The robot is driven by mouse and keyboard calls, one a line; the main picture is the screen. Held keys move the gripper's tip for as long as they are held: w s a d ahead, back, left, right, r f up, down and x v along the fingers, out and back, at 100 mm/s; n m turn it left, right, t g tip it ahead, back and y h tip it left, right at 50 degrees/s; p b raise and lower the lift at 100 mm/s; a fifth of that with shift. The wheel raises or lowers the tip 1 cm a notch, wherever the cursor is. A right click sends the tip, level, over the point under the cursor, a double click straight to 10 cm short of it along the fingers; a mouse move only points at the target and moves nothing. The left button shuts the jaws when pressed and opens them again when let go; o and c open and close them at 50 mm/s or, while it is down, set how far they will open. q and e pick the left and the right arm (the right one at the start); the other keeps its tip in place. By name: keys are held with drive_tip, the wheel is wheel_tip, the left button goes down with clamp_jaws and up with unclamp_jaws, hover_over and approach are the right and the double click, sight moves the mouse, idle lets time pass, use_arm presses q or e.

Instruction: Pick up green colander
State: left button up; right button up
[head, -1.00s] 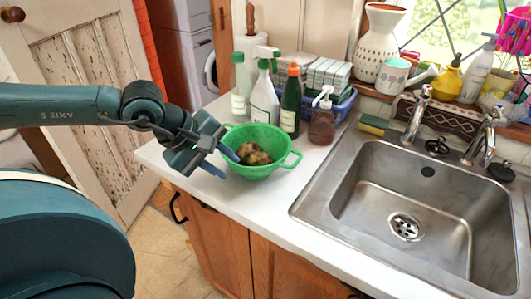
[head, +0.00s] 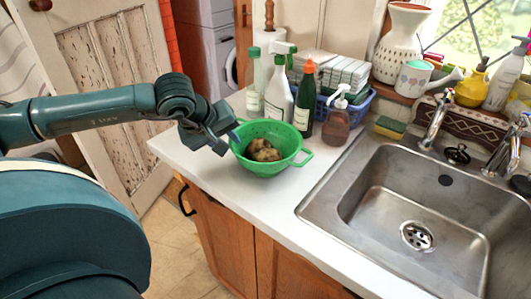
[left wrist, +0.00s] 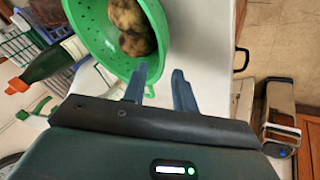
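The green colander (head: 272,171) stands upright on the white counter, left of the sink, with brown potato-like items (head: 263,150) inside. In the left wrist view the colander (left wrist: 92,32) fills the upper left, with a handle by the fingers. My left gripper (left wrist: 160,88) is open there, its two blue fingers apart. One finger overlaps the colander's rim and the other is outside it; contact cannot be told. In the head view my left gripper (head: 232,142) is at the colander's left rim, its fingers mostly hidden. My right gripper is not in view.
Behind the colander stand a white spray bottle (head: 280,92), a dark green bottle (head: 304,105) with an orange cap, and a brown soap pump (head: 336,122). The steel sink (head: 320,205) lies to the right. The counter in front is clear.

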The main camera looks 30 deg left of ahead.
sight(235, 147)
use_arm(q)
drive_tip(key=shift+x, duration=2.75)
drive_tip(key=shift+r, duration=0.1)
drive_tip(key=shift+c, duration=0.5)
clamp_jaws()
